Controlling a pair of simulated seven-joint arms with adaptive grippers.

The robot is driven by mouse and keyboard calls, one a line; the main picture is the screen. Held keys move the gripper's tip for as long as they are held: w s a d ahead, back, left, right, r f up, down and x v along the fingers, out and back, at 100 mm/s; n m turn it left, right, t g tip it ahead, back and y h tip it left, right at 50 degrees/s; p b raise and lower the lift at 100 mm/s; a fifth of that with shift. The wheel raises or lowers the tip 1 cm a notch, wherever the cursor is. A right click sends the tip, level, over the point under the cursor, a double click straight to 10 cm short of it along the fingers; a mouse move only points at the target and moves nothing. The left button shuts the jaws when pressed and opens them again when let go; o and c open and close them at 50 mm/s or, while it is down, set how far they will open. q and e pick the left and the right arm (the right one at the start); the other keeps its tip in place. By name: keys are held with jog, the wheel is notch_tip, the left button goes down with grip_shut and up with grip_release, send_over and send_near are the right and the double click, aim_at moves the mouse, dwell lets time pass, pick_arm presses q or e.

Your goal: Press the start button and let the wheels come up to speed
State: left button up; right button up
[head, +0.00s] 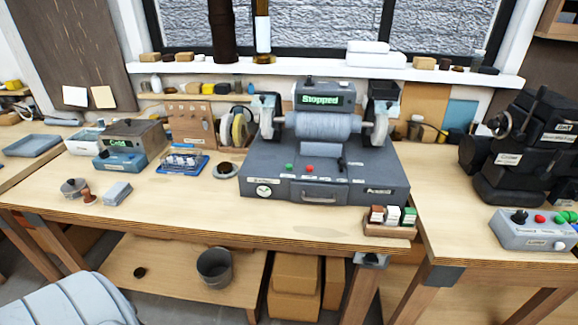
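The grinding machine (375,178) stands on the wooden bench in the middle of the head view, a dark grey base with a ribbed drum (325,127) and a wheel at each end. The right wheel (376,124) is pale; the left wheel (267,117) is partly hidden by its guard. Its display (320,99) reads "Stopped" in green. On the sloped front are a green button (289,167) and, to its right, a red button (309,169). Neither of my grippers shows in the head view, and nothing touches the buttons.
A wooden holder (388,231) with brown, white and green blocks sits at the bench's front edge. Another control box (533,231) is at right. Bench space before the machine is clear.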

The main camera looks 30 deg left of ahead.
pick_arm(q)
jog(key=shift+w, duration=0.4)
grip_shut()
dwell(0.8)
